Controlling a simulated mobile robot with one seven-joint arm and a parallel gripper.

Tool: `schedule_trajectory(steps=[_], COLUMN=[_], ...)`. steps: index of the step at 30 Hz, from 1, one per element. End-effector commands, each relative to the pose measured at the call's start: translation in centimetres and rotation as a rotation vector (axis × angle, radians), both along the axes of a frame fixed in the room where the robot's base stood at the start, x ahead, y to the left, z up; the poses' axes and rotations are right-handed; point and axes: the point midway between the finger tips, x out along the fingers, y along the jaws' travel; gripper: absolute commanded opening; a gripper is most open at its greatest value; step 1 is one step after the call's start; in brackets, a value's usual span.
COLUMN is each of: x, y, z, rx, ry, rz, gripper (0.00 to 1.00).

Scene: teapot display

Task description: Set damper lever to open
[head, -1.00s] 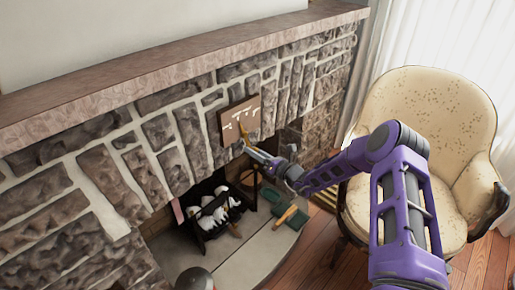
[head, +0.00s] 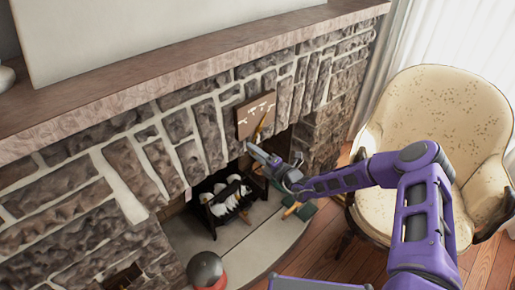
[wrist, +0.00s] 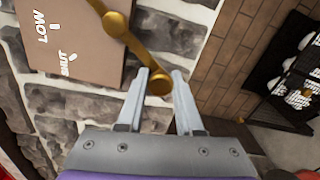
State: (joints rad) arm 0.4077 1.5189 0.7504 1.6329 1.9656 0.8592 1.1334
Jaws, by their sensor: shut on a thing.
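The damper plate (head: 257,112) is a brown square panel with white marks on the stone fireplace front. In the wrist view the plate (wrist: 75,35) shows the words "LOW" and "SHUT"; no other label shows there. The brass damper lever (wrist: 139,52) runs past the plate's edge, with a round boss partway along and a knob at its end. It also shows in the head view (head: 261,126), slanting down-left. My gripper (wrist: 161,78) is shut on the lever's knob end, one finger on each side. In the head view my gripper (head: 250,149) is just below the plate.
The firebox opening below holds a black grate with pale logs (head: 227,199). A dark round object with a red base (head: 205,268) stands on the hearth. The mantel (head: 150,85) runs above. A cream armchair (head: 435,115) stands at right, near my arm.

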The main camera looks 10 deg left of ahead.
Motion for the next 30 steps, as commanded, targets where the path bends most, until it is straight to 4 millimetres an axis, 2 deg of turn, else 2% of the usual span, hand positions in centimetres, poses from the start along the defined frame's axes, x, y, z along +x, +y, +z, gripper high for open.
schedule_trajectory(steps=[1, 12, 28, 29, 30], x=[0.26, -0.36, -0.39, -0.39, -0.4], y=[-0.22, 0.27, 0.28, 0.28, 0.29], z=[0.65, 1.17, 1.21, 1.21, 1.2], rx=[0.024, 0.111, 0.125, 0.124, 0.124], ry=[0.021, 0.134, 0.15, 0.149, 0.15], rz=[-0.01, -0.01, -0.011, -0.011, -0.01], gripper=[0.0, 0.0, 0.0, 0.38, 0.46])
